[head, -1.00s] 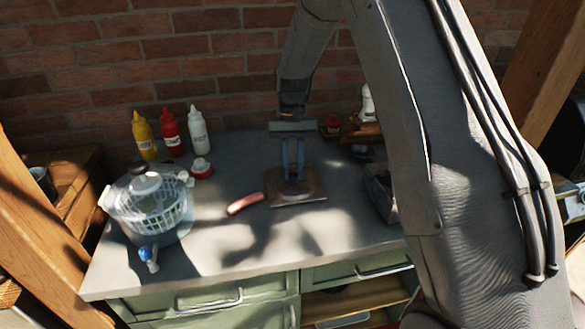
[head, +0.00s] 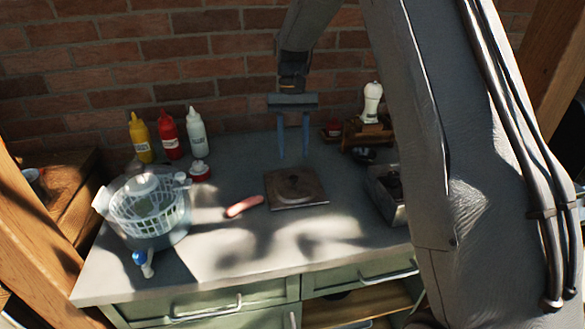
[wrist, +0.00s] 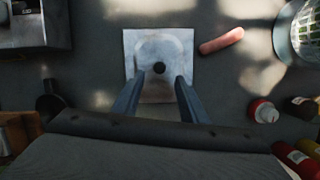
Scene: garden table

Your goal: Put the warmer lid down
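The warmer lid (head: 297,188) is a square, brownish metal plate lying flat on the grey countertop.
A sausage (head: 244,206) lies just left of the lid. A pot with a white basket (head: 150,213) stands at the left. Several squeeze bottles, including a red one (head: 170,135), stand by the brick wall. A metal bin (head: 388,205) is at the right.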

